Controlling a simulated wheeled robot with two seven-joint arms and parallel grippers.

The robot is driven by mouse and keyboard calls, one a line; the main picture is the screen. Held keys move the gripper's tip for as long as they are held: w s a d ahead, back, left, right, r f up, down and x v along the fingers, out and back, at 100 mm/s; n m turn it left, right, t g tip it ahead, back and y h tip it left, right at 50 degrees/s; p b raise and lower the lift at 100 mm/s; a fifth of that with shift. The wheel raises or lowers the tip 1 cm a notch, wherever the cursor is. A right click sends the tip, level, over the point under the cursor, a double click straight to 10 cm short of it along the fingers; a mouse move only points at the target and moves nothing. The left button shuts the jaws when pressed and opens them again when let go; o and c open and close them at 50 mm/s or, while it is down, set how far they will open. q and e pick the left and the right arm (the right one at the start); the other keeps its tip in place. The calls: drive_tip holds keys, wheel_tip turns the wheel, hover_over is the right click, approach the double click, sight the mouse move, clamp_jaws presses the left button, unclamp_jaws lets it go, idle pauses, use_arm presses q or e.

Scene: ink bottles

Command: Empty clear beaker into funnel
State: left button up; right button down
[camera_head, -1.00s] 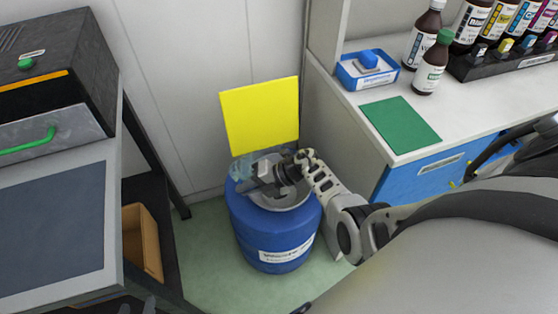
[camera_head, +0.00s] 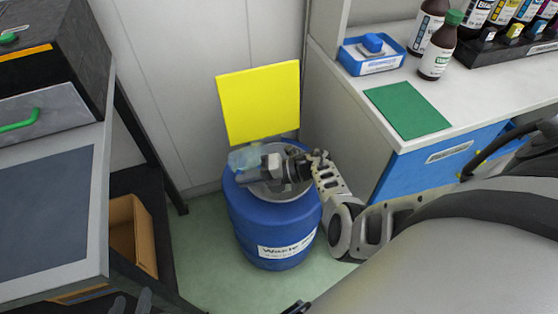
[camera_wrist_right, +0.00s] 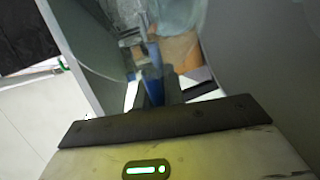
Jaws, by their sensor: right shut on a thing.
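The clear beaker (camera_head: 243,158) is pale, see-through and bluish. My right gripper (camera_head: 268,164) is shut on it and holds it above the left rear part of the funnel. The beaker looks tipped toward its side; its contents cannot be made out. In the right wrist view the beaker (camera_wrist_right: 178,14) shows at the top, beyond the fingers. The grey funnel (camera_head: 284,193) sits on top of the blue waste drum (camera_head: 262,222), partly hidden by my gripper and arm. My left gripper (camera_head: 131,304) shows only as dark fingertips at the bottom left edge, spread apart and empty.
A yellow sheet (camera_head: 259,103) stands on the wall behind the drum. A bench (camera_head: 45,222) is at left, with a brown bin (camera_head: 132,236) below. A counter at right carries a green mat (camera_head: 406,110), a blue tray (camera_head: 371,62) and bottles (camera_head: 440,52).

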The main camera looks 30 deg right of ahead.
drive_tip(key=shift+s+d+r+y, duration=0.1)
drive_tip(key=shift+s+d+y, duration=0.05)
drive_tip(key=shift+d+y, duration=0.15)
drive_tip(key=shift+s+d+r+t+y+b, duration=0.25)
drive_tip(key=shift+d+t+y+b, duration=0.15)
drive_tip(key=shift+d+b, duration=0.1)
use_arm(q)
drive_tip(key=shift+f, duration=0.15)
drive_tip(key=shift+f, duration=0.25)
use_arm(e)
drive_tip(key=shift+s+r, duration=0.1)
use_arm(q)
drive_tip(key=shift+w+d+b, duration=0.1)
drive_tip(key=shift+d+b, duration=0.05)
drive_tip(key=shift+b, duration=0.65)
use_arm(e)
drive_tip(key=shift+d+r+t+y, duration=0.15)
drive_tip(key=shift+t+y, duration=0.25)
drive_tip(key=shift+y, duration=0.1)
use_arm(q)
drive_tip(key=shift+f+b, duration=0.25)
drive_tip(key=shift+b, duration=0.1)
use_arm(e)
drive_tip(key=shift+s+r, duration=0.1)
drive_tip(key=shift+r, duration=0.05)
drive_tip(key=shift+r+y, duration=0.25)
drive_tip(key=shift+y, duration=0.15)
drive_tip(key=shift+w+r+t, duration=0.2)
drive_tip(key=shift+r+t, duration=0.1)
drive_tip(key=shift+y, duration=0.3)
